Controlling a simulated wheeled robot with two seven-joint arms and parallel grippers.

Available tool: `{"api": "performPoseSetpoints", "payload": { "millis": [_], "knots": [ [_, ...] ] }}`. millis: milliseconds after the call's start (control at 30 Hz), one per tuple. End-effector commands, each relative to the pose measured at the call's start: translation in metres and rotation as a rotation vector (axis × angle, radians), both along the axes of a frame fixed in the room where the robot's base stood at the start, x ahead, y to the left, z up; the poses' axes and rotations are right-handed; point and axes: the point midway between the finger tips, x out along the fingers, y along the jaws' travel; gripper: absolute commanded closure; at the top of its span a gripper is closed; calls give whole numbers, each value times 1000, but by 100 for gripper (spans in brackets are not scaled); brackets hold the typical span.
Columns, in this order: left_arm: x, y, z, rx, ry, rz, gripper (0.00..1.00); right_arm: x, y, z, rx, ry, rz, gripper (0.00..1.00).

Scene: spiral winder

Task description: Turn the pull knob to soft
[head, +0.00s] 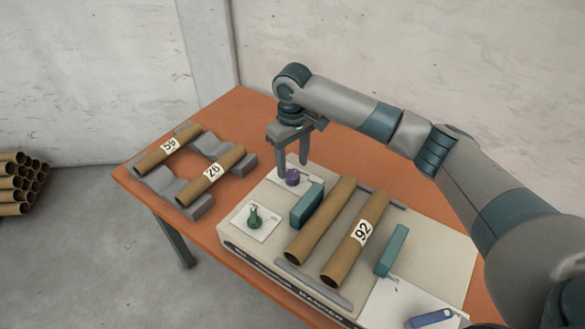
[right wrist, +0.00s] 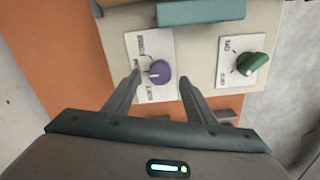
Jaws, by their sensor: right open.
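The purple knob (head: 292,177) sits on a white label plate at the far left part of the winder's top. It also shows in the right wrist view (right wrist: 159,73), where its plate has several printed words; the lower one appears to read "SOFT". A pale mark on the knob points left, toward the labels. My right gripper (head: 293,169) points down at the knob. Its fingers are open on either side of the knob, apart from it as far as I can tell. My left gripper is not in view.
A green knob (head: 254,217) with on/off labels stands nearby. A teal block (head: 307,205) and two cardboard tubes, one marked 92 (head: 358,240), lie on the winder. Tubes 59 (head: 169,150) and 26 (head: 210,176) rest on grey cradles on the orange table (head: 238,113). A blue handle (head: 431,317) is at front right.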

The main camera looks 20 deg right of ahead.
Motion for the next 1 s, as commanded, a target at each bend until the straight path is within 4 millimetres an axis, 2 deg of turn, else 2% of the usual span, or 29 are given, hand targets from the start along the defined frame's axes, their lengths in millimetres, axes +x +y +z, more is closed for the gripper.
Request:
{"api": "performPoseSetpoints", "payload": {
  "millis": [100, 300, 667, 833, 867, 1000],
  "knots": [
    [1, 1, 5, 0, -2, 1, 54, -1, 0, -16, -1, 2, 0, 50],
    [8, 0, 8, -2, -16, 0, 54, 0, 0, -32, 0, 1, 0, 50],
    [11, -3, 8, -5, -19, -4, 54, 0, 0, -35, 0, -1, 1, 50],
    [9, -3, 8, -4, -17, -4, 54, 0, 0, -35, 0, -1, 1, 88],
    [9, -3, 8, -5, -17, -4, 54, 0, 0, -35, 0, -1, 1, 91],
    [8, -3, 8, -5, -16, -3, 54, 0, 0, -35, -1, -1, 2, 91]
  ]
}}
